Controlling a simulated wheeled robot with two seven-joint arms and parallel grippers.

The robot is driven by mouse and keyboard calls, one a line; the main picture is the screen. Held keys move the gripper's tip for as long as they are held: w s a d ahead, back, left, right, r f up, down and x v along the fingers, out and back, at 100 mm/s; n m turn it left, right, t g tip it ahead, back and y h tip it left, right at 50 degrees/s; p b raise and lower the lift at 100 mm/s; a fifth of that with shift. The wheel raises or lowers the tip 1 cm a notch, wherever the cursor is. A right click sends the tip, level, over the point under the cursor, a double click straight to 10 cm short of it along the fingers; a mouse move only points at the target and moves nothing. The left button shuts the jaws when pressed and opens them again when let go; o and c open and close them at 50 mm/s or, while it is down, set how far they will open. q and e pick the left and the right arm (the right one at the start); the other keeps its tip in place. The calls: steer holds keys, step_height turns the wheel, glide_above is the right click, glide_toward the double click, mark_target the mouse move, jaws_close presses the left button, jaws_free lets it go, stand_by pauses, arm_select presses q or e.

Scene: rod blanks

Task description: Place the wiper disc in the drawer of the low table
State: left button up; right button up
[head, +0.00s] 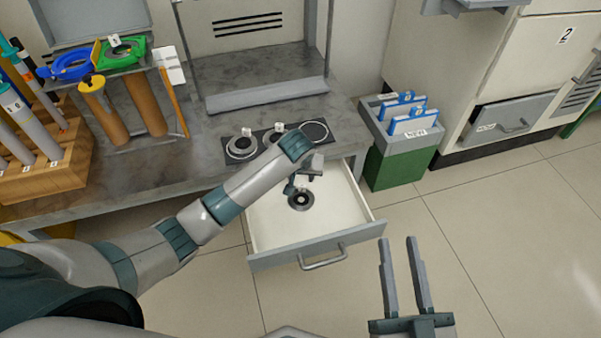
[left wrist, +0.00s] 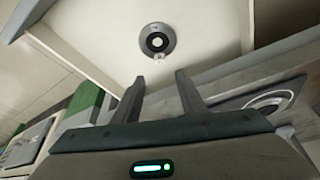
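The wiper disc (head: 301,201), dark grey with a pale centre, is in the open white drawer (head: 350,212) of the low table (head: 160,165). In the left wrist view, the disc (left wrist: 157,41) appears to lie flat on the drawer floor (left wrist: 105,35), clear of the walls. My left gripper (head: 303,181) is over the drawer, partly hidden by its own wrist. In the left wrist view, its two fingers (left wrist: 160,78) are apart with nothing between them, and the disc is beyond their tips. My right gripper (head: 403,240) is open and empty, right of the drawer front.
A wooden rack (head: 45,175) with grey rods stands at the left. A green and grey bin (head: 400,160) with blue-edged cards stands right of the drawer. The floor in front is clear.

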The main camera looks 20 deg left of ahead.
arm_select(q)
steer(key=shift+s+r, duration=0.1)
steer(key=shift+r, duration=0.1)
stand_by(0.5)
steer(key=s+d+r+m+t+h, duration=0.3)
steer(key=s+d+m+t+h, duration=0.3)
steer(key=s+d, duration=0.8)
steer(key=s+a+r+t+h, duration=0.1)
steer(key=s+r+t, duration=0.3)
steer(key=s+r, duration=0.3)
steer(key=s+a+r+t+h, duration=0.1)
steer(key=s+r+t, duration=0.3)
steer(key=r, duration=0.9)
steer(key=s+a, duration=0.1)
steer(key=s, duration=0.2)
steer(key=shift+s+n+t, duration=0.15)
steer(key=shift+n+t, duration=0.15)
